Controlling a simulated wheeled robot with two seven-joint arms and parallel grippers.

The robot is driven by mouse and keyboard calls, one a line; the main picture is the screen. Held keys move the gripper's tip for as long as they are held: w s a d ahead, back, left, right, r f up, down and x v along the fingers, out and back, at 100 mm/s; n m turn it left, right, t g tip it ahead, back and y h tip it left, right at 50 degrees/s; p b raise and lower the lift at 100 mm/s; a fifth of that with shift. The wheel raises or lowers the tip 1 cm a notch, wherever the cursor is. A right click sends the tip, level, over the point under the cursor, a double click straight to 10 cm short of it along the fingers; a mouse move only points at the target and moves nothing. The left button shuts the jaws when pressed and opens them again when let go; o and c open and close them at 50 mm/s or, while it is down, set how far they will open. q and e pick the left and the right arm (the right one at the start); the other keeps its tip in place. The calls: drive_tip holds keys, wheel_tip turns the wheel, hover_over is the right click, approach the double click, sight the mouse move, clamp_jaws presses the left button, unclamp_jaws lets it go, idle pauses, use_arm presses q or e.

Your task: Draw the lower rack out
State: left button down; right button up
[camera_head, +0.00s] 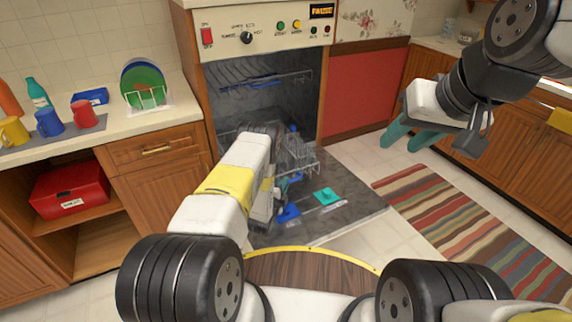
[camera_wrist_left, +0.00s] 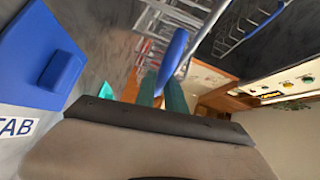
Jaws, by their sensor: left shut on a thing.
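The lower rack (camera_head: 300,158) is a wire rack low in the open dishwasher, partly hidden behind my left arm in the head view. Its wires also show in the left wrist view (camera_wrist_left: 190,22). My left gripper (camera_wrist_left: 163,92) is shut on a blue handle (camera_wrist_left: 174,52) at the front of the rack, with teal fingers on either side of it. In the head view my left arm largely hides this grip. My right gripper (camera_head: 413,134) is open and empty, with its teal fingers apart, well to the right of the dishwasher.
The dishwasher door (camera_head: 350,215) lies folded down, with a blue tab (camera_head: 288,214) and a teal tab (camera_head: 327,196) on it. An upper rack (camera_head: 265,80) sits above. A striped rug (camera_head: 450,220) lies to the right. Mugs and plates stand on the left counter (camera_head: 150,122).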

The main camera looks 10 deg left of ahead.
use_arm(q)
drive_tip(key=shift+s+d+f, duration=0.1)
drive_tip(key=shift+s+d, duration=0.2)
drive_tip(key=shift+s, duration=0.2)
drive_tip(key=shift+s+d, duration=0.3)
drive_tip(key=shift+s, duration=0.2)
drive_tip(key=c, duration=1.4)
unclamp_jaws()
drive_tip(key=v, duration=0.7)
drive_tip(key=shift+s, duration=0.35)
drive_tip(key=shift+a, duration=0.1)
